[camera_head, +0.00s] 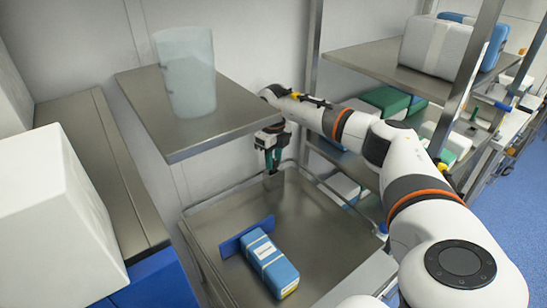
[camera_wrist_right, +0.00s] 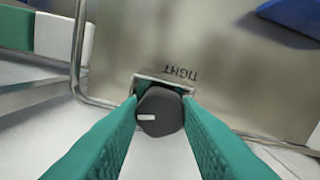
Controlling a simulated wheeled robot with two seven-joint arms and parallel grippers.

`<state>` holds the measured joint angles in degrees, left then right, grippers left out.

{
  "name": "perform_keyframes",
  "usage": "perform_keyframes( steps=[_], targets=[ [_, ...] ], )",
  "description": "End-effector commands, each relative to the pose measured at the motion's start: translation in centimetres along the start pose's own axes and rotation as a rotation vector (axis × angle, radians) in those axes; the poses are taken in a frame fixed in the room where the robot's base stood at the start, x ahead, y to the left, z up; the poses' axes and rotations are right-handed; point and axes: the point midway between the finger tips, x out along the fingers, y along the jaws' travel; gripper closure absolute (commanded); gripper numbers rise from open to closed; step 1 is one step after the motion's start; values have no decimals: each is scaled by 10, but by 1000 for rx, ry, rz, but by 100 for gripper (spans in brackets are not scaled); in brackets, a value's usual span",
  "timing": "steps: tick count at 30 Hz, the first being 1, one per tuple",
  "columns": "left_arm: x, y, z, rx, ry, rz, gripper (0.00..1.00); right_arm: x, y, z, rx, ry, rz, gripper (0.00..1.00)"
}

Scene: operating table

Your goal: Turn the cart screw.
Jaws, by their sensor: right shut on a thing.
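The cart screw (camera_wrist_right: 160,112) is a dark grey knob with a white mark, in the right wrist view. It sits at a small metal bracket (camera_wrist_right: 163,82) on the cart's edge, and the word TIGHT is printed on the metal beside it. My right gripper (camera_wrist_right: 160,118) has green fingers, one on each side of the knob, and is shut on it. In the head view my right gripper (camera_head: 273,160) reaches down at the far corner of the cart (camera_head: 300,210); the knob itself is hidden there. My left gripper is not in view.
A blue and white box (camera_head: 270,262) and a blue flat piece (camera_head: 243,237) are on the cart top. A metal shelf (camera_head: 225,125) with a translucent container (camera_head: 187,75) overhangs left of my right gripper. A rack with boxes (camera_head: 400,60) stands at right.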

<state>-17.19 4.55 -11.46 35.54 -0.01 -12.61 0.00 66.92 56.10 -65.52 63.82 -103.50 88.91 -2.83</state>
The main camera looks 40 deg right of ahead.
Motion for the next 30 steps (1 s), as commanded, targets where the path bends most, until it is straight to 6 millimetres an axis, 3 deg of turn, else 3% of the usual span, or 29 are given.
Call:
perform_keyframes(
  steps=[30],
  targets=[
    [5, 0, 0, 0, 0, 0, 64, -2, 1, -2, -960, 7, 5, 92]
  ],
)
